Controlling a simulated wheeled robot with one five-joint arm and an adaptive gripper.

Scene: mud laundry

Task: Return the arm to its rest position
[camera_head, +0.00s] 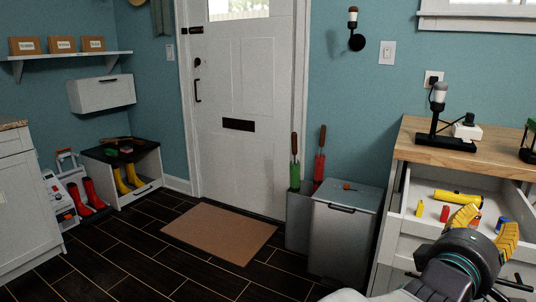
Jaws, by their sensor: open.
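My gripper (485,228) is at the lower right, a dark rounded body with two yellow ridged fingers spread apart. It is open; I see nothing held between the fingers. It is in front of an open drawer (408,205) and covers part of it from view. My arm extends forward from the bottom edge of the picture. In the drawer lie a yellow flashlight (457,196) and small red and yellow pieces. Whether the fingers touch anything in the drawer I cannot tell.
A white door (240,100) and brown mat (220,235) are further left. Dark floor around the mat is clear.

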